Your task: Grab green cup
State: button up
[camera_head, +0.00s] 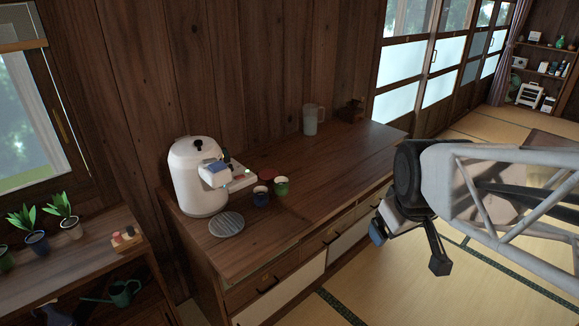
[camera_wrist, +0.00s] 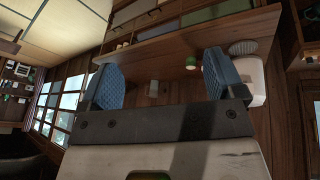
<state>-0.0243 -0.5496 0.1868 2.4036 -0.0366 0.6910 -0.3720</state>
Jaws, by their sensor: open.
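The green cup (camera_head: 281,186) stands upright on the wooden counter, right of a dark blue cup (camera_head: 261,196) and in front of a white coffee machine. My gripper (camera_head: 408,247) is open and empty, off the counter's front edge, to the right of the cups and well apart from them. In the wrist view my gripper (camera_wrist: 160,76) shows two blue finger pads spread wide. A small green cup (camera_wrist: 191,62) appears beyond them, near the right finger. The blue cup is not clear there, perhaps hidden by that finger.
The coffee machine (camera_head: 198,178) and a round grey grate (camera_head: 227,224) sit left of the cups. A red round item (camera_head: 266,174) lies behind them. A glass pitcher (camera_head: 313,119) and a dark wooden item (camera_head: 351,110) stand at the back. The counter's right half (camera_head: 345,160) is clear.

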jog(key=w+a+f+n+t, duration=0.25)
jog(key=w+n, duration=0.55)
jog(key=w, duration=0.8)
jog(key=n+t+y, duration=0.7)
jog(key=n+t, duration=0.2)
jog(key=n, duration=1.8)
send_over(284, 187)
jog(key=v, duration=0.6)
notch_tip(284, 187, down, 19)
jog(key=shift+w+a, duration=0.15)
jog(key=f, duration=0.8)
jog(key=shift+w+a, duration=0.2)
jog(key=shift+w, duration=0.2)
jog(key=shift+w+a, duration=0.1)
jog(key=shift+w, duration=0.25)
